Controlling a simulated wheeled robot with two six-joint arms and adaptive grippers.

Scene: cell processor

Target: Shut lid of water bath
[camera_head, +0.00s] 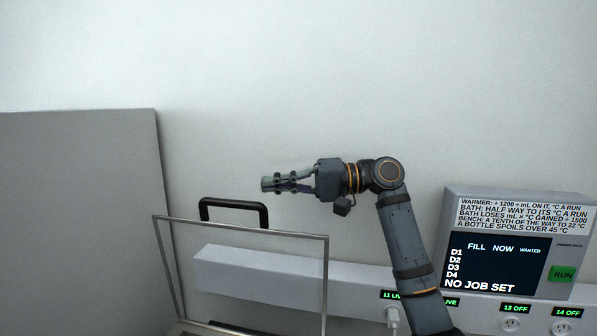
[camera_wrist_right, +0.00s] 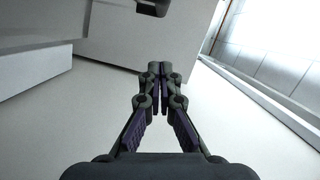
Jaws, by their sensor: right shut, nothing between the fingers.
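The water bath's lid (camera_head: 327,270) stands raised in the head view, a clear panel in a thin grey frame. A black handle (camera_head: 233,203) sticks up above its top edge. The bath's body is mostly cut off by the bottom of the picture. My right gripper (camera_head: 264,184) is shut and empty, pointing left, above and a little right of the handle in the picture. In the right wrist view its fingers (camera_wrist_right: 158,68) are together with nothing between them. A dark piece at the top edge there may be the handle (camera_wrist_right: 153,6). My left gripper is not seen.
A control panel (camera_head: 518,245) with a dark screen and green RUN button is at the right. A white strip with sockets (camera_head: 470,302) runs along the wall, with a plug in one. A grey panel (camera_head: 75,220) stands at the left. The wall above is bare.

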